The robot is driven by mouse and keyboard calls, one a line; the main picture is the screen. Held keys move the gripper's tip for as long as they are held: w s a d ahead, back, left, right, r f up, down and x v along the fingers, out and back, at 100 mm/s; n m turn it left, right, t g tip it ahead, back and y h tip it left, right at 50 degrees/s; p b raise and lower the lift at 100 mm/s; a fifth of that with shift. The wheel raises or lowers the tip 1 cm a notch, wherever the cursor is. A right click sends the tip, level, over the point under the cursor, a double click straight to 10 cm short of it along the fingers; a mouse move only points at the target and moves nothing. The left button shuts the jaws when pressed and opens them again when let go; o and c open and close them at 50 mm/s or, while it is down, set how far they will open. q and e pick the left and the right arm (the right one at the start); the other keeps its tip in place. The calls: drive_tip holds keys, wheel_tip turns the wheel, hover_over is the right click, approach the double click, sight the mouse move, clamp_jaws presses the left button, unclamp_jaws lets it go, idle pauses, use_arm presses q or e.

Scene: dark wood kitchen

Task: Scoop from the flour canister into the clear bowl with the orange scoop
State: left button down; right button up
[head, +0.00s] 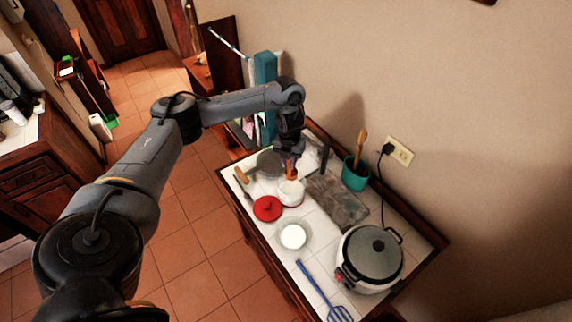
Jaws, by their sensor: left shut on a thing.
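The flour canister (291,194), white with a reddish band, stands open on the tiled counter. My left gripper (289,161) points down just above it and is shut on the orange scoop (291,173). The scoop's lower end is at the canister's mouth; how deep it reaches inside is hidden. The clear bowl (309,233) sits in front of the canister, with a white round patch of what looks like flour in it. A red lid (267,208) lies left of the canister. My right gripper is not in view.
A rice cooker (369,258) stands at the right front, with a blue slotted spatula (322,292) beside it. A grey board (338,200) lies right of the canister. A teal pot (355,175) with wooden utensils stands by the wall. A grey pan (269,163) lies behind.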

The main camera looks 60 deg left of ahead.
sight(291, 177)
use_arm(q)
drive_tip(key=f+b, duration=0.4)
drive_tip(key=w+a+f+b, duration=0.1)
drive_tip(key=f+b, duration=0.2)
drive_tip(key=b, duration=0.1)
drive_tip(key=f+b, duration=0.4)
drive_tip(key=shift+w+a+f, duration=0.15)
drive_tip(key=shift+w+f, duration=0.15)
wheel_tip(291, 177, up, 6)
drive_tip(key=p, duration=0.6)
drive_tip(key=shift+s+r, duration=0.1)
drive_tip(key=shift+s, duration=0.05)
wheel_tip(291, 177, up, 7)
drive_tip(key=p, duration=0.7)
drive_tip(key=shift+s+d+f, duration=0.2)
drive_tip(key=shift+d, duration=0.1)
idle(0.4)
idle(0.5)
